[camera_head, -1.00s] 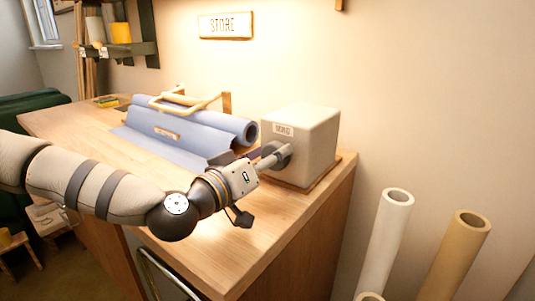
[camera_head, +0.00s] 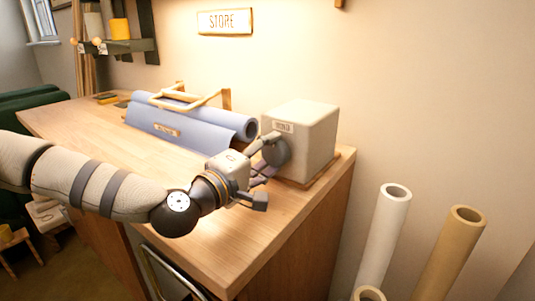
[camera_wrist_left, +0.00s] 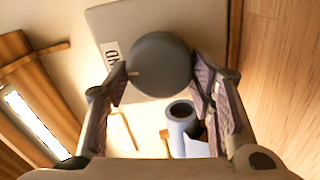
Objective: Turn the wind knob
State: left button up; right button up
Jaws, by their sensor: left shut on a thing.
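The round dark grey wind knob (camera_head: 277,153) sits on the front of a pale box (camera_head: 311,130) with a small label, at the right end of the wooden cabinet top. My left gripper (camera_head: 268,160) reaches it from the left and is shut on it. In the left wrist view the knob (camera_wrist_left: 160,60) lies between the two padded fingers, one on each side. A mark shows on the knob's left side there. The fingers hide part of the knob's rim. My right gripper is not in view.
A blue sheet (camera_head: 165,121) with its roll (camera_head: 247,131) and a wooden handle frame (camera_head: 185,102) lies left of the box. Pale and tan tubes (camera_head: 387,230) stand right of the cabinet (camera_head: 240,255). The front of the cabinet top is clear.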

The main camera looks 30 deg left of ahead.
pick_arm(q)
jog(key=shift+n, duration=0.9)
jog(key=shift+r, duration=0.1)
jog(key=o, duration=1.1)
jog(key=shift+w, duration=0.1)
